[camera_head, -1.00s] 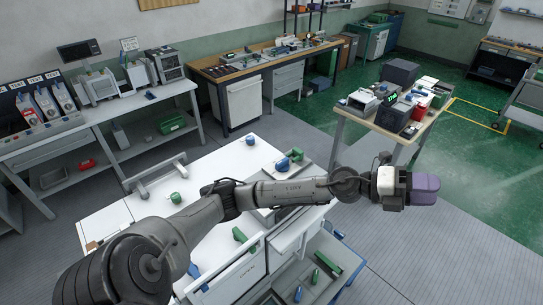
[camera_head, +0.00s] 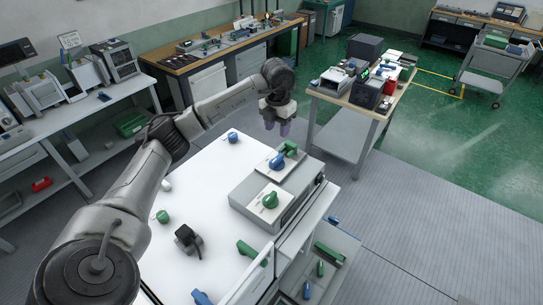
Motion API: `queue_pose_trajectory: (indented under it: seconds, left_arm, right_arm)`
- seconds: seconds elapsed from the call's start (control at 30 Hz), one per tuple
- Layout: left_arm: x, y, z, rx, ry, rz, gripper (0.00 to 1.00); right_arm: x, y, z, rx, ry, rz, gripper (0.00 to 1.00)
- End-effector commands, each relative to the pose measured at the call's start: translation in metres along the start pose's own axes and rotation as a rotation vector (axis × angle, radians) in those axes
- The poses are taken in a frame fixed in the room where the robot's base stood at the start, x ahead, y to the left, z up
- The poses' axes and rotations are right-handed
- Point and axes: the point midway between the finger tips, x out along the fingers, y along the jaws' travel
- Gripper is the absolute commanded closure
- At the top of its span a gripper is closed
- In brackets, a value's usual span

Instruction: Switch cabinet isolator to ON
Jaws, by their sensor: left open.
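A grey box (camera_head: 235,200) stands on the white cabinet top (camera_head: 130,245). One white plate on it carries a green rotary knob (camera_head: 270,200); a second carries a blue knob (camera_head: 277,161) and a green lever handle (camera_head: 290,147). I cannot tell which of these is the isolator, and no ON marking is readable. My left gripper (camera_head: 278,127), with purple fingertips, is open and empty. It points down in the air, appearing beyond the box's far end and apart from the knobs. My right gripper is not in view.
Other controls stand on the white top: a blue knob (camera_head: 233,137), a green knob (camera_head: 162,216), a black knob (camera_head: 187,240) and a green handle (camera_head: 252,254). An open drawer (camera_head: 335,270) at the front holds green and blue parts. A cluttered side table (camera_head: 340,105) stands behind.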

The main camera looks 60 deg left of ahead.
Motion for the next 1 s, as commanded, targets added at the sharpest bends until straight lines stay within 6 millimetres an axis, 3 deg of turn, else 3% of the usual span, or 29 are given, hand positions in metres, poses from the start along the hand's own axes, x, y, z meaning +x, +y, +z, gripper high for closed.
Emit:
queue_pose_trajectory:
  seconds: [0.17,0.63,1.0]
  left_arm:
    - [0.021,0.004,-0.002,-0.007,0.011,0.014,0.55]
    - [0.103,0.003,-0.002,-0.004,0.01,0.009,0.55]
    - [0.132,0.003,-0.002,-0.005,0.006,0.008,0.55]
  right_arm:
    - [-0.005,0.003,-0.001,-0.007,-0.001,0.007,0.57]
    - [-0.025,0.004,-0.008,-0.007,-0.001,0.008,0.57]
    - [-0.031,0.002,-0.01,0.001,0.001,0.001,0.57]
